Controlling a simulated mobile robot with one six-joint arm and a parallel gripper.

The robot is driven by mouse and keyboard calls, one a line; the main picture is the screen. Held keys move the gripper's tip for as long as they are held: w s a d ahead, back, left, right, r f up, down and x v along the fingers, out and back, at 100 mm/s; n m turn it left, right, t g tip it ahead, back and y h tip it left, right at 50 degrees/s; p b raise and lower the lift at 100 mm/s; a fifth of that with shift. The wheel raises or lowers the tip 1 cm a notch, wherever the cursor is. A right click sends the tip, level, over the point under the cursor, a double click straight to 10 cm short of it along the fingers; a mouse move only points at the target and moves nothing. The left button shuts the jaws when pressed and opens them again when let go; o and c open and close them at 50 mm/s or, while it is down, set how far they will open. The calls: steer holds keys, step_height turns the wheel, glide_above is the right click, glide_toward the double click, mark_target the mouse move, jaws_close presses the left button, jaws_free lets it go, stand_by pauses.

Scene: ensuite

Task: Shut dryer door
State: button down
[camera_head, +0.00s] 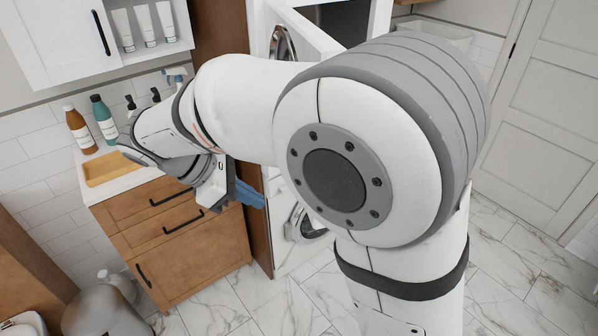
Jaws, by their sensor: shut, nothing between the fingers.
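The dryer is the upper white machine, partly hidden behind my arm. Its white door (303,30) stands open, swung out toward the camera, with a round chrome-rimmed window on its left face. The dark dryer opening (345,18) shows to the right of the door. My gripper (250,196), with blue fingers, is shut and empty. In the picture it is low and left of the dryer door, in front of the wooden cabinet side, and apart from the door. My large white arm covers the lower part of the door and much of the machine.
A lower machine with a round door (305,224) sits below the dryer. A wooden vanity (185,245) with bottles (78,130) on top stands left. A grey bin (103,312) is at bottom left. Marble floor is clear at right, before a white door (550,110).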

steer(key=w+d+f+n+p, duration=0.1)
steer(key=w+d+f+p, duration=0.1)
steer(key=d+f, duration=0.4)
steer(key=w+d, duration=0.1)
steer(key=d, duration=0.2)
steer(key=shift+f+h, duration=0.15)
steer(key=shift+h, duration=0.15)
steer(key=shift+d, duration=0.1)
